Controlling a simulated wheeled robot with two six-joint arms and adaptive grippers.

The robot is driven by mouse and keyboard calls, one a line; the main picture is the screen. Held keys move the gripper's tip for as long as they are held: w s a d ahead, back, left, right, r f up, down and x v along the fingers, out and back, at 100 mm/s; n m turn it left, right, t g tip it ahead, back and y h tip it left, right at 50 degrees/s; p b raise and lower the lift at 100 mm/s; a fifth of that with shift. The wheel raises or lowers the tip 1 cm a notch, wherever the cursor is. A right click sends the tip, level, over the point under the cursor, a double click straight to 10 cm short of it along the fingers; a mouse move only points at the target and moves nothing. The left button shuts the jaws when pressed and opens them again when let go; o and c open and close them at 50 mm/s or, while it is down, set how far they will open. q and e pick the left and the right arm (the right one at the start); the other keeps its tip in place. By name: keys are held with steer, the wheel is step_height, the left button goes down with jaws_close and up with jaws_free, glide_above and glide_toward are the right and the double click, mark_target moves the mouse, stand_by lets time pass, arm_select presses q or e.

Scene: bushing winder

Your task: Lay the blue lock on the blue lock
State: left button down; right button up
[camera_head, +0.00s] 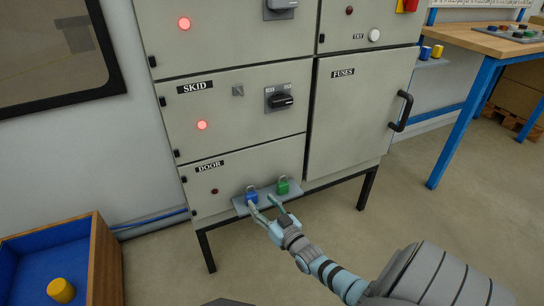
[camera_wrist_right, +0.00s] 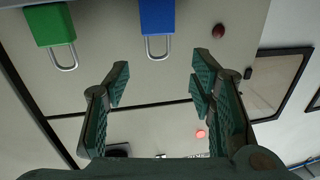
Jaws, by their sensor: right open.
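A blue lock (camera_head: 252,194) stands on a small grey ledge (camera_head: 268,197) below the DOOR panel. A green lock (camera_head: 282,185) stands to its right on the same ledge. In the right wrist view the blue lock (camera_wrist_right: 157,16) and the green lock (camera_wrist_right: 50,25) appear upside down with their metal shackles. My right gripper (camera_head: 262,205) is open and empty, its fingers just in front of the ledge near the blue lock. In the right wrist view the open fingers (camera_wrist_right: 158,82) point toward the blue lock, with a gap to it. My left gripper is out of view.
The grey cabinet (camera_head: 245,165) has DOOR, SKID and FUSES panels. A black handle (camera_head: 401,111) sticks out at right. A blue-lined wooden box (camera_head: 98,262) with a yellow object (camera_head: 61,290) stands at lower left. A workbench (camera_head: 480,40) is at right. Small blue (camera_head: 426,52) and yellow objects sit beside it.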

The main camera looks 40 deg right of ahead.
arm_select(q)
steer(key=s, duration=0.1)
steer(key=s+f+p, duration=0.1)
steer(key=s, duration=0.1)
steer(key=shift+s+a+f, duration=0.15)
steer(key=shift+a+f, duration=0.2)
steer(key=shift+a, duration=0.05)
arm_select(e)
steer(key=s+a+f+g+y, duration=0.1)
steer(key=s+a+f+g, duration=0.3)
steer(key=s+f, duration=0.5)
steer(key=s+a+f+n+g, duration=0.1)
steer(key=s+a+f+g, duration=0.4)
steer(key=s+f, duration=0.4)
steer(key=s+a+f+n+g+y, duration=0.1)
steer(key=s+a+f+g, duration=0.4)
steer(key=s+f, duration=0.5)
steer(key=s+a, duration=0.1)
steer(key=s, duration=0.3)
steer(key=shift+a+y, duration=0.25)
steer(key=shift+y, duration=0.05)
arm_select(q)
steer(key=shift+p, duration=0.3)
